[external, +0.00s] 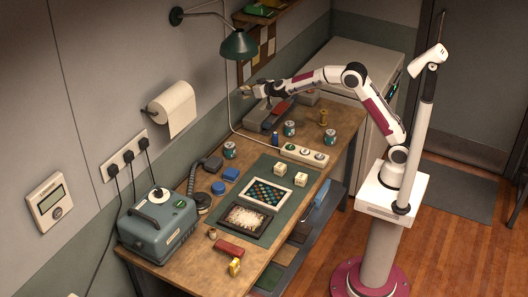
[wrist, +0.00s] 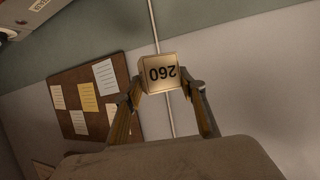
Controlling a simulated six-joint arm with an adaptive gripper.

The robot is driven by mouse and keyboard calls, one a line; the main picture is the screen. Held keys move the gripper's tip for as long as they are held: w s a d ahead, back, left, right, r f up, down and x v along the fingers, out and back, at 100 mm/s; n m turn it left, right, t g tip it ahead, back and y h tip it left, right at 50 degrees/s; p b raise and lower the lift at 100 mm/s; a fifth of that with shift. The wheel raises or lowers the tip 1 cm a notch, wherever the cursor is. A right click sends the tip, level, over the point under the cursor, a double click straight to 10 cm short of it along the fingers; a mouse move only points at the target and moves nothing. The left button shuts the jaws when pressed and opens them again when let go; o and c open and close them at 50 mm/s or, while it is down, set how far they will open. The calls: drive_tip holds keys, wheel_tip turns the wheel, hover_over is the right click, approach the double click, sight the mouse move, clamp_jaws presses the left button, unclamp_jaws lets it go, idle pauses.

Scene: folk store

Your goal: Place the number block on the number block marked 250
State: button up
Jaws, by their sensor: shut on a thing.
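My gripper (external: 247,89) is raised above the far end of the workbench, near the lamp. In the wrist view my gripper (wrist: 163,84) is shut on a cream number block (wrist: 159,74), one finger on each side. The held block is marked 260, and the number appears upside down. Two small cream blocks stand close together, slightly apart, on the green mat: one cream block (external: 280,169) at the left and another cream block (external: 300,179) at the right. Their markings are too small to read, so I cannot tell which is 250.
A green lamp (external: 239,43) hangs close to my gripper. A white power strip (external: 304,155) and several tins lie beyond the two blocks. A framed tray (external: 282,204) lies before them. A corkboard (wrist: 70,98) hangs on the wall.

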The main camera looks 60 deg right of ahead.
drive_tip(key=shift+s+a+n+t+y, duration=0.3)
drive_tip(key=shift+a+n+y, duration=0.1)
drive_tip(key=shift+a+y, duration=0.1)
drive_tip(key=shift+s+a+f+n+y, duration=0.15)
drive_tip(key=shift+s+a+n+y, duration=0.2)
drive_tip(key=shift+a+n+y, duration=0.15)
drive_tip(key=shift+s+a+f+n+y, duration=0.15)
drive_tip(key=shift+s+a+n+y, duration=0.15)
drive_tip(key=shift+a+n+y, duration=0.15)
drive_tip(key=s+a+f+n+g+y, duration=0.1)
drive_tip(key=s+a+f+n+y, duration=0.2)
drive_tip(key=s, duration=0.3)
drive_tip(key=s+a+f+n+y, duration=0.3)
drive_tip(key=s+a+f+y, duration=0.1)
drive_tip(key=s, duration=0.3)
drive_tip(key=shift+s+a+g, duration=0.2)
drive_tip(key=shift+a+g, duration=0.2)
drive_tip(key=shift+a, duration=0.35)
drive_tip(key=s+a+f+n+y, duration=0.1)
drive_tip(key=s, duration=0.2)
drive_tip(key=s+a+f+n+g+y, duration=0.1)
drive_tip(key=s+f, duration=0.1)
drive_tip(key=s, duration=0.2)
drive_tip(key=s+a+f+n+y, duration=0.1)
drive_tip(key=s, duration=0.3)
drive_tip(key=shift+s+a+f+g, duration=0.1)
drive_tip(key=shift+s+f+g, duration=0.15)
drive_tip(key=shift+f+g, duration=0.15)
drive_tip(key=shift+f, duration=2.95)
